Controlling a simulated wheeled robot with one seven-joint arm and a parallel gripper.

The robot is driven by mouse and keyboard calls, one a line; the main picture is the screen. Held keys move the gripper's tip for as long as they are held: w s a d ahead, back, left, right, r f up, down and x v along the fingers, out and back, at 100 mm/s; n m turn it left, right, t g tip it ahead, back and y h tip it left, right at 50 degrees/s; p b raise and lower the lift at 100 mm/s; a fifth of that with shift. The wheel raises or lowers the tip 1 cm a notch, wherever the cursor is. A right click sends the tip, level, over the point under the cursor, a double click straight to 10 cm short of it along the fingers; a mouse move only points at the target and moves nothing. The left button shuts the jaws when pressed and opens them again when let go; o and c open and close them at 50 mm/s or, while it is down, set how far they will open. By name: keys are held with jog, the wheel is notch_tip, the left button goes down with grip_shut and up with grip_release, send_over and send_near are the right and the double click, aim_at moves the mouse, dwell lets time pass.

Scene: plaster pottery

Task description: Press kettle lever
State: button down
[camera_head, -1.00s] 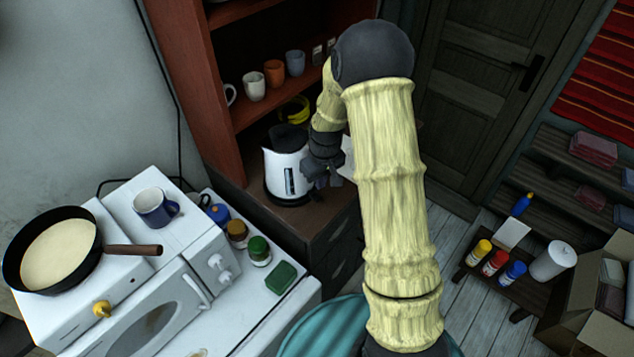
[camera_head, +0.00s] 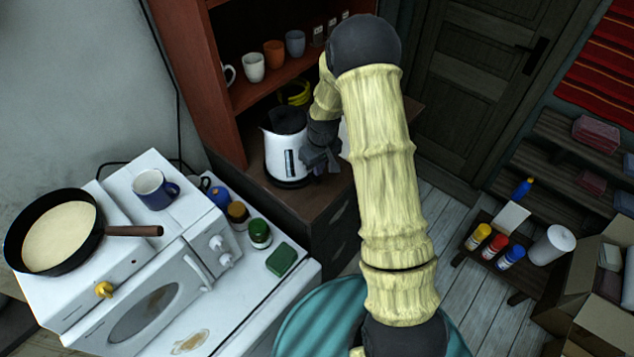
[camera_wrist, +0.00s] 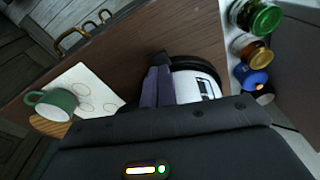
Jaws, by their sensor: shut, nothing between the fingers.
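A white kettle with a black lid and base (camera_head: 279,152) stands upright on the brown cabinet top, below the shelves in the head view. My gripper (camera_head: 322,165) is shut and empty at the kettle's right side, close to its lower part. In the wrist view the gripper fingers (camera_wrist: 158,88) are together beside the kettle (camera_wrist: 195,84), of which only part shows. The lever cannot be made out; the gripper and my arm hide the kettle's right side. I cannot tell whether the fingers touch it.
A shelf with several cups (camera_head: 274,54) stands behind the kettle, with yellow bananas (camera_head: 300,94) nearby. A green mug (camera_wrist: 52,102) and a white paper (camera_wrist: 88,92) lie on the cabinet top. Jars (camera_head: 259,234) and a pan (camera_head: 62,236) are at left.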

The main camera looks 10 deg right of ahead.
aim_at(317, 180)
jog(key=shift+w+a+f+b, duration=0.15)
jog(key=shift+f+b, duration=0.55)
jog(key=shift+f, duration=0.85)
notch_tip(317, 180, down, 2)
jog(key=shift+b, duration=0.75)
jog(key=shift+r, duration=0.25)
jog(key=shift+s+d+r+p, duration=0.1)
jog(key=shift+s+d+r, duration=0.1)
jog(key=shift+s, duration=0.3)
jog(key=shift+s+d+r+p, duration=0.15)
jog(key=shift+s+d, duration=0.1)
jog(key=shift+s, duration=0.25)
jog(key=shift+s+d+r+p, duration=0.1)
jog(key=shift+s+d+r, duration=0.1)
jog(key=shift+s, duration=0.3)
jog(key=shift+w, duration=0.1)
notch_tip(317, 180, up, 17)
jog(key=s+b, duration=0.1)
jog(key=b, duration=0.3)
jog(key=shift+s+d+r+b, duration=0.15)
jog(key=shift+s+d+b, duration=0.1)
jog(key=shift+s+b, duration=0.05)
